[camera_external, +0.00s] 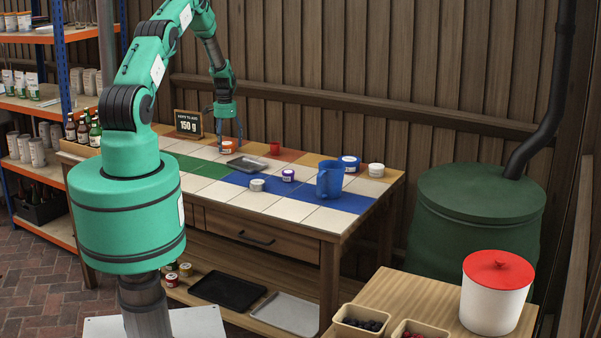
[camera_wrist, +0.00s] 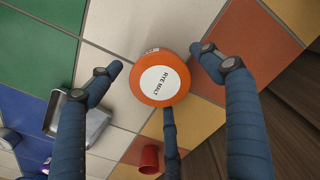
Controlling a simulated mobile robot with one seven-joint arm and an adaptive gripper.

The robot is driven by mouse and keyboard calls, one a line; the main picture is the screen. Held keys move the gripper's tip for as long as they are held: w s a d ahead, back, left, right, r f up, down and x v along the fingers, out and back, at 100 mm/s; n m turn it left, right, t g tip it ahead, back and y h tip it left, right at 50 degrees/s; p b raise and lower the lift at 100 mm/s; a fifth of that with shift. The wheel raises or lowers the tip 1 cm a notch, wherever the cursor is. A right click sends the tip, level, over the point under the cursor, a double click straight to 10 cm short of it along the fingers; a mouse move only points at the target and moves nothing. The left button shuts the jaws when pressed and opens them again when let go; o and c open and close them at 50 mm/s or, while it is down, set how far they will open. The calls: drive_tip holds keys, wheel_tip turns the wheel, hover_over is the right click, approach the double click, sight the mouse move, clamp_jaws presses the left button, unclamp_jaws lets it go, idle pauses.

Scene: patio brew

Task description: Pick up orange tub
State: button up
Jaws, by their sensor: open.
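The orange tub (camera_wrist: 163,82) has a round white lid label reading "RYE MALT" and stands upright on the tiled tabletop. In the external view the orange tub (camera_external: 227,147) is small and partly hidden by the fingers. My gripper (camera_external: 228,135) points down directly over it. In the wrist view my gripper (camera_wrist: 158,66) is open, with one finger to the left of the tub, one to the right and one below it in the picture. I cannot tell whether any finger touches it.
A red cup (camera_external: 275,149) and a metal tray (camera_external: 247,164) are close by. Several small tubs and a blue jug (camera_external: 329,180) stand further right on the table (camera_external: 315,218). A "150 g" sign (camera_external: 188,123) stands left of my gripper. The plank wall rises behind.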

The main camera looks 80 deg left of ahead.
drive_tip(key=shift+f, duration=0.35)
idle(0.3)
drive_tip(key=c, duration=1.2)
